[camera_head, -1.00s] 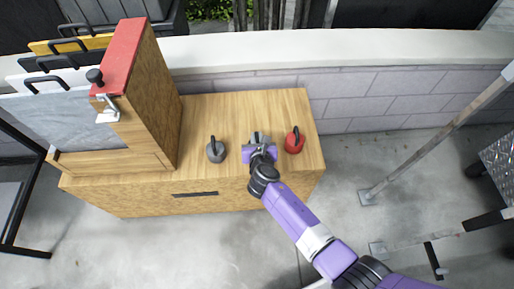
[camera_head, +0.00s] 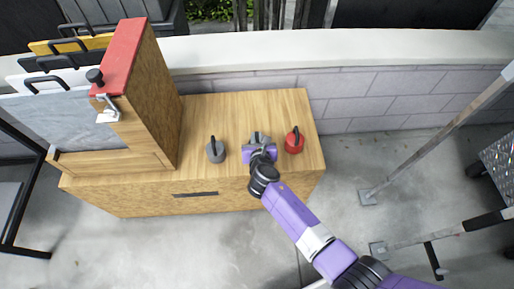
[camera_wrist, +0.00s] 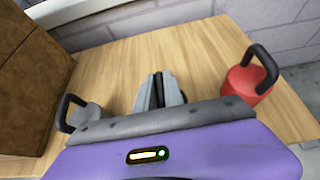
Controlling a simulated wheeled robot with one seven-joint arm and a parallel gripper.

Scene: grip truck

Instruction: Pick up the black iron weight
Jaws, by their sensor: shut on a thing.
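Three iron weights with black handles are in a row on the wooden cabinet top. The left weight (camera_head: 215,151) is grey and the right weight (camera_head: 294,142) is red. My gripper (camera_head: 261,150) is at the middle iron weight (camera_head: 255,137), which looks dark grey, and is shut on it. In the wrist view my gripper fingers (camera_wrist: 158,90) are close together with a dark part between them. The gripper hides most of the middle weight, so I cannot tell whether it is off the wood. The red weight (camera_wrist: 245,80) and grey weight (camera_wrist: 82,115) stand apart on either side.
The wooden cabinet (camera_head: 240,108) has free top behind the weights. A tall wooden box with a red top (camera_head: 122,55) stands at its left. A stone block wall (camera_head: 350,98) runs behind. A metal rail (camera_head: 435,137) stands at the right.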

